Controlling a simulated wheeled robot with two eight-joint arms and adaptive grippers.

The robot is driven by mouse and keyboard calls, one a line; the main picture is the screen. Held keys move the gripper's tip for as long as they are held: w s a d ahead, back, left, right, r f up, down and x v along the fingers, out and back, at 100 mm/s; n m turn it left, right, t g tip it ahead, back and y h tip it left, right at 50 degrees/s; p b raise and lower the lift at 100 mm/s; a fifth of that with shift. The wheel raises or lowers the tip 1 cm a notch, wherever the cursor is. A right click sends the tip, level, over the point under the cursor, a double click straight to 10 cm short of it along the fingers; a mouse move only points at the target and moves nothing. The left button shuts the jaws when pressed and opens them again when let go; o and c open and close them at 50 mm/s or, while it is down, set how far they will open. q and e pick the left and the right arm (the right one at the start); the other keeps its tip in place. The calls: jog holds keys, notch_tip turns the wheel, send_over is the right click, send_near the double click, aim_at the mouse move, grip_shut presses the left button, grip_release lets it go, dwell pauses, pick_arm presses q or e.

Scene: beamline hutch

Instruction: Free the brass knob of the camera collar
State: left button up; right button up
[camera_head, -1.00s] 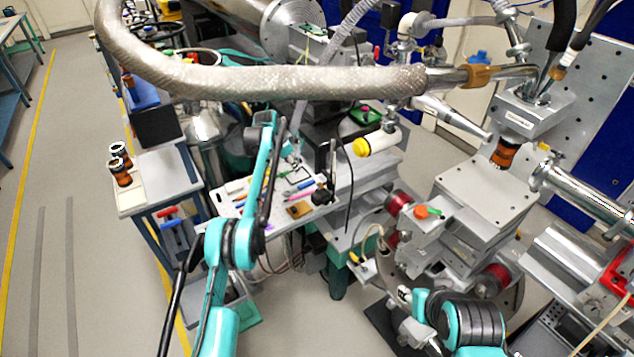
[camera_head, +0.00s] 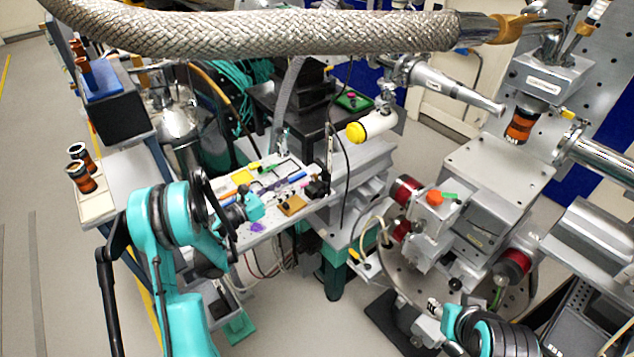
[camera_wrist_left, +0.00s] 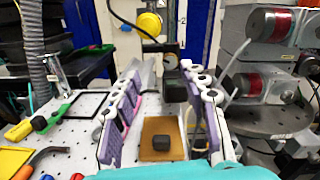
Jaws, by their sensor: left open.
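My left gripper (camera_head: 250,208) hangs over the white tool board in the head view. In the left wrist view its two purple-padded fingers (camera_wrist_left: 162,75) stand apart with nothing between the pads. A small black camera-like block (camera_head: 318,188) sits at the board's right end by a thin upright post; a black block with a round face also shows beyond the fingertips in the left wrist view (camera_wrist_left: 173,84). I cannot make out a brass knob or collar on it. My right arm is at the lower right; its finger (camera_head: 432,306) shows only in part.
The board (camera_head: 232,184) holds several tools and a brown plate (camera_head: 292,206). A yellow-capped white cylinder (camera_head: 378,122) is behind it. A thick braided hose (camera_head: 260,32) crosses above. A metal stage (camera_head: 495,175) stands right, under an orange-banded black cylinder (camera_head: 520,126). Floor is free at left.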

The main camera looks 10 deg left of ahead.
aim_at(312, 177)
pick_arm(q)
jog(key=shift+s+d+f+m+g, duration=0.15)
jog(key=shift+d+f+m+g, duration=0.25)
jog(key=shift+d, duration=0.4)
jog(key=b+x, duration=0.1)
jog(key=x, duration=0.4)
jog(key=shift+d, duration=0.15)
jog(key=shift+w+d+r+b, duration=0.1)
jog(key=shift+w+d+b, duration=0.25)
jog(key=shift+w, duration=0.35)
